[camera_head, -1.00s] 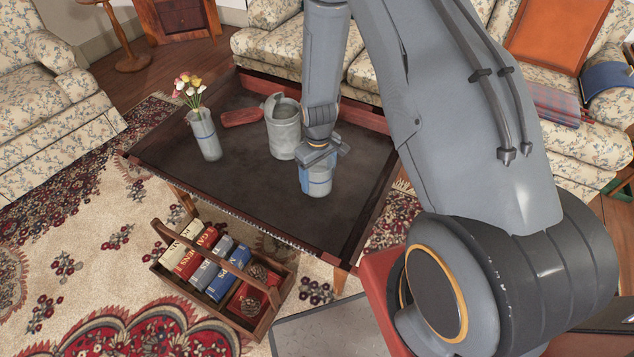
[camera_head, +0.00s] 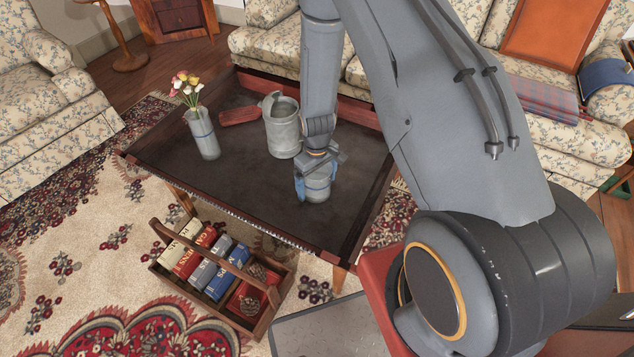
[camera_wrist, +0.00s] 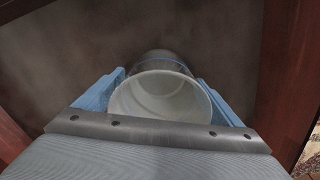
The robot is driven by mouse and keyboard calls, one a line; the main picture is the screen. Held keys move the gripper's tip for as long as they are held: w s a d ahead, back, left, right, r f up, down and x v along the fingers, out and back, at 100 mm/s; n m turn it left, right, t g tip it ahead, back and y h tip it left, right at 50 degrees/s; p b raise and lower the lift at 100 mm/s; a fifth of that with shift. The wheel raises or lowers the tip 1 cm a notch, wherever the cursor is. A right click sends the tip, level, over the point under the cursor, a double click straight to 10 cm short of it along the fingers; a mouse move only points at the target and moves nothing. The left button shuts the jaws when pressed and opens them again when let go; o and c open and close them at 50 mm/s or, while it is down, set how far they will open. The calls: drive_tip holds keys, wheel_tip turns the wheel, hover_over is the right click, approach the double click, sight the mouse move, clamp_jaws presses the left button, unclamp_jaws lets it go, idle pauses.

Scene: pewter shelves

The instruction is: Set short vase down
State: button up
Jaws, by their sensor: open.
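The short vase (camera_head: 317,187) is a grey-white cup with a blue band. It stands upright on the dark tabletop (camera_head: 255,195), near the table's right side. My gripper (camera_head: 315,184) is directly above it, with its blue fingers open on either side of the vase. In the wrist view the vase (camera_wrist: 162,98) shows its round open mouth, empty inside, between my two open fingers (camera_wrist: 160,95). A small gap seems to show beside the fingers; whether either one touches the vase I cannot tell.
A grey metal can (camera_head: 283,130) stands just behind and left of the vase. A taller vase with flowers (camera_head: 203,135) stands at the table's left. A red object (camera_head: 240,115) lies at the back. A raised wooden rim (camera_head: 370,205) edges the table. The front middle is clear.

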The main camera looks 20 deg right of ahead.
drive_tip(key=shift+r, duration=0.1)
drive_tip(key=s+d+r+m, duration=0.2)
drive_tip(key=s+r, duration=0.2)
drive_tip(key=r, duration=1)
drive_tip(key=s+d+r+m, duration=0.15)
drive_tip(key=s+r, duration=0.25)
drive_tip(key=r, duration=1)
drive_tip(key=s+d+r+m, duration=0.2)
drive_tip(key=s+r+m, duration=0.1)
drive_tip(key=s+r, duration=0.6)
drive_tip(key=s, duration=0.4)
drive_tip(key=shift+r+p, duration=0.1)
drive_tip(key=shift+p, duration=0.2)
drive_tip(key=a+r+n+p, duration=0.2)
drive_tip(key=a+r+p, duration=0.2)
drive_tip(key=p, duration=0.3)
drive_tip(key=shift+s+a+r+p, duration=0.15)
drive_tip(key=shift+a+r+p, duration=0.2)
drive_tip(key=shift+a, duration=0.5)
